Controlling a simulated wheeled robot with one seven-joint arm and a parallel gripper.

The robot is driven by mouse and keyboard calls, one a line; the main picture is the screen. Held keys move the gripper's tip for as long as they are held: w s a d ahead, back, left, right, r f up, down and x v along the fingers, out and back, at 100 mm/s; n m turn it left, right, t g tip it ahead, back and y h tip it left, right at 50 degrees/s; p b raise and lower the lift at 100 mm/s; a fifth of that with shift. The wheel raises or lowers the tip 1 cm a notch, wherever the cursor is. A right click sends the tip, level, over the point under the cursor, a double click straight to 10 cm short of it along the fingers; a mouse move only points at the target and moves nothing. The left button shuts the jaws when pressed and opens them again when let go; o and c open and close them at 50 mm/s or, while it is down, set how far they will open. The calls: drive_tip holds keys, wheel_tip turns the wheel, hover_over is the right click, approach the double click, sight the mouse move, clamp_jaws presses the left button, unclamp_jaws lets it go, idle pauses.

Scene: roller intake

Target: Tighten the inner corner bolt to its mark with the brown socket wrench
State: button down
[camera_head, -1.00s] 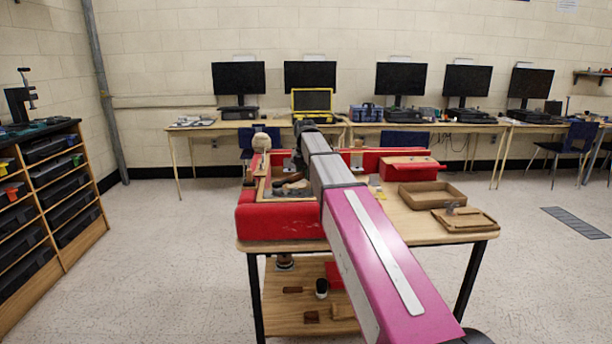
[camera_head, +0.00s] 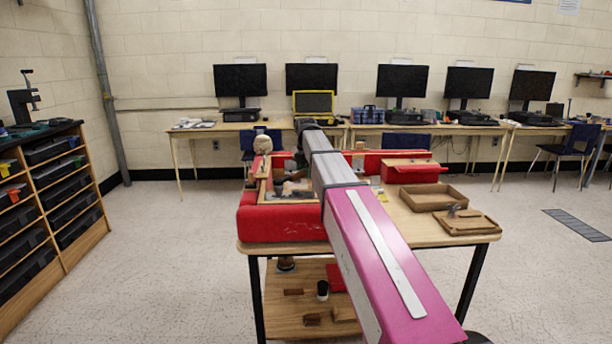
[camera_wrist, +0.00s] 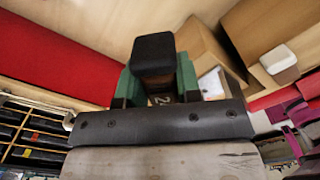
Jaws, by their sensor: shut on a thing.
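In the wrist view my gripper (camera_wrist: 158,80) has green fingers closed on a dark, blocky piece (camera_wrist: 153,52), which stands up between them. It may be an end of the brown socket wrench, but its colour looks near black here and the rest is hidden. In the head view my arm covers the gripper and what it holds. The red-walled intake (camera_head: 280,222) lies on the wooden table, with brown and dark parts inside it. I cannot make out the inner corner bolt or its mark in either view.
A shallow brown tray (camera_head: 432,196) and a brown board (camera_head: 466,222) lie on the table's right side. A red box (camera_head: 412,173) stands behind them. The lower shelf (camera_head: 290,325) holds small loose items. A drawer rack (camera_head: 50,190) stands at the left.

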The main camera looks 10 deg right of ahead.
drive_tip(key=shift+r, duration=0.1)
drive_tip(key=shift+r, duration=1.95)
drive_tip(key=shift+w, duration=0.1)
idle(1.0)
